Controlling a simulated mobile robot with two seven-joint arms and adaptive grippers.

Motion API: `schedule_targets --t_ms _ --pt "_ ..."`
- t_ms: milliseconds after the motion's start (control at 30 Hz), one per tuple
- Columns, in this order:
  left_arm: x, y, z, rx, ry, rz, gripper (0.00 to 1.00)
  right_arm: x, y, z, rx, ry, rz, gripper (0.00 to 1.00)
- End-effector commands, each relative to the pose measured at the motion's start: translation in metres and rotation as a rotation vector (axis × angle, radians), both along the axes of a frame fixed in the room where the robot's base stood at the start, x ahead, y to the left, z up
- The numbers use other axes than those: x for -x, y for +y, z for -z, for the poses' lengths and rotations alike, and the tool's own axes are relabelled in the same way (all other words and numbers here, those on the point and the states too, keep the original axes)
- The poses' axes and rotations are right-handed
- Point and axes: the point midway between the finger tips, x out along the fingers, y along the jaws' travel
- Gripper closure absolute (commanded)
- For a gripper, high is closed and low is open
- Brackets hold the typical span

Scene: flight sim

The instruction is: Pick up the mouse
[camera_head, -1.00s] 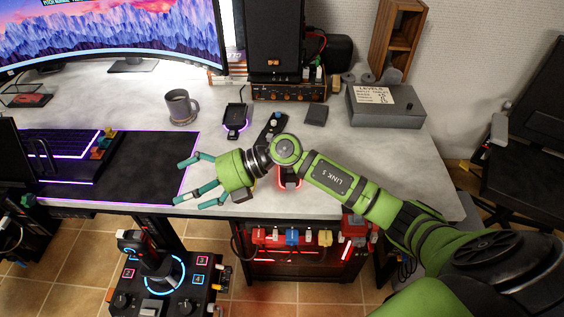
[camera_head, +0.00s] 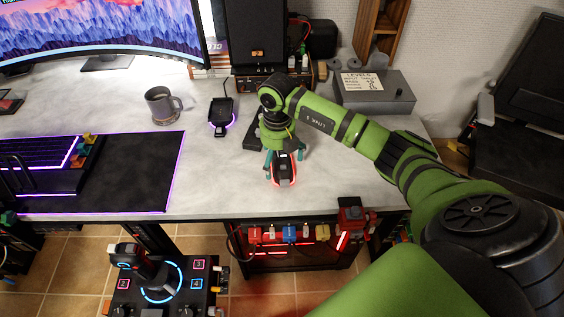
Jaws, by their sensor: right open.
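The mouse (camera_head: 283,170) lies on the grey desk near its front edge. It is dark with a red glowing rim. My right gripper (camera_head: 284,158) points down over the back part of the mouse, with teal fingers open on its left and right sides. The arm and gripper body hide the far end of the mouse. I cannot tell whether the fingers touch it. My left gripper is not in view.
A lit charging stand (camera_head: 221,115) and a grey mug (camera_head: 162,105) stand left of my gripper. A black desk mat (camera_head: 130,170) with a keyboard (camera_head: 40,165) lies further left. A grey box (camera_head: 374,95) stands behind right. The desk right of the mouse is clear.

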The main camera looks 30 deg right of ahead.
Motion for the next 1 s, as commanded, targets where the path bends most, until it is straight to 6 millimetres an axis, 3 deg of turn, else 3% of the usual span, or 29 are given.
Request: schedule_targets --t_ms 133,367,500,1000 --pt "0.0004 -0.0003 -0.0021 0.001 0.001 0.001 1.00 -0.0002 0.0004 0.0132 -0.001 0.000 -0.001 0.00" --pt "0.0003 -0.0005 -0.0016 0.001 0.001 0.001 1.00 -0.0004 0.0003 0.0150 -0.001 -0.002 -0.002 0.00" --pt "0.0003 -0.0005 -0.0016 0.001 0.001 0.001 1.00 -0.0004 0.0005 0.0149 -0.001 -0.002 -0.002 0.56" --pt "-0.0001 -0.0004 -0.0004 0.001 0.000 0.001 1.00 -0.0007 0.0007 0.0109 -0.003 -0.003 -0.002 0.58"
